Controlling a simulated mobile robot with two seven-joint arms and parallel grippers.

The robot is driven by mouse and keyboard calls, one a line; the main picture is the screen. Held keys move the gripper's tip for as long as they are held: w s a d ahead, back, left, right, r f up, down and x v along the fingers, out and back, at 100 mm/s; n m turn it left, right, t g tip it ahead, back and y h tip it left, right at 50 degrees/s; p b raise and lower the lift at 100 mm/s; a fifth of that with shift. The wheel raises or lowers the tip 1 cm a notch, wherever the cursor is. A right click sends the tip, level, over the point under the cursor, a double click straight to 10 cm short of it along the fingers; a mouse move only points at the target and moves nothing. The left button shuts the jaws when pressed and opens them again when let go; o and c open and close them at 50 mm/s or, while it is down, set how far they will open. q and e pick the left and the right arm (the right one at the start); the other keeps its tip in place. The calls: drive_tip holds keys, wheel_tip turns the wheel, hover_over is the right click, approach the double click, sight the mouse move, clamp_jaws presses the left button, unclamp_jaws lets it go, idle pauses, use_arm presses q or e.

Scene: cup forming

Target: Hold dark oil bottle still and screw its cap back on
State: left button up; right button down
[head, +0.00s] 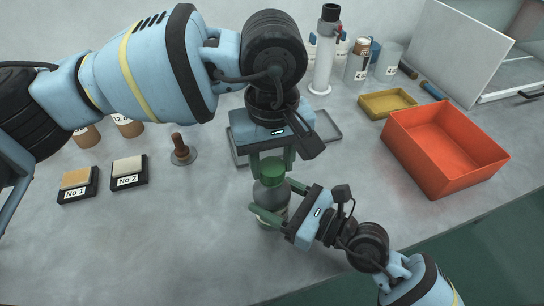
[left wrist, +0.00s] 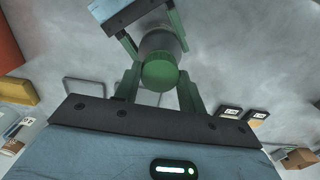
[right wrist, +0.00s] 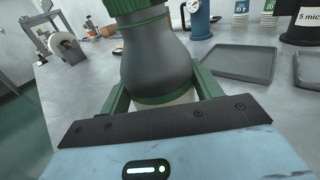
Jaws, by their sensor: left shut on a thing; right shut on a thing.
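The dark oil bottle (head: 268,196) stands upright on the grey bench, with a dark grey body and a green band low down in the right wrist view (right wrist: 155,62). Its green cap (head: 272,169) is at the top of the neck and shows from above in the left wrist view (left wrist: 160,73). My left gripper (head: 272,161) points down from above, shut on the cap. My right gripper (head: 277,203) comes in low from the right, shut around the bottle's body. I cannot tell how far the cap is threaded.
A flat grey tray (head: 328,128) lies just behind the bottle. An orange bin (head: 440,168) and a yellow tray (head: 386,103) are to the right. Blocks No 1 (head: 77,181) and No 2 (head: 128,168) and a wooden-handled stamp (head: 181,152) are left. The bench's front left is clear.

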use_arm(q)
drive_tip(key=m, duration=1.3)
drive_tip(key=shift+m, duration=0.3)
drive_tip(key=m, duration=0.5)
drive_tip(key=shift+m, duration=0.3)
drive_tip(key=o, duration=0.9)
drive_tip(key=shift+o, duration=0.2)
drive_tip(key=shift+r, duration=0.1)
drive_tip(key=shift+r, duration=2.1)
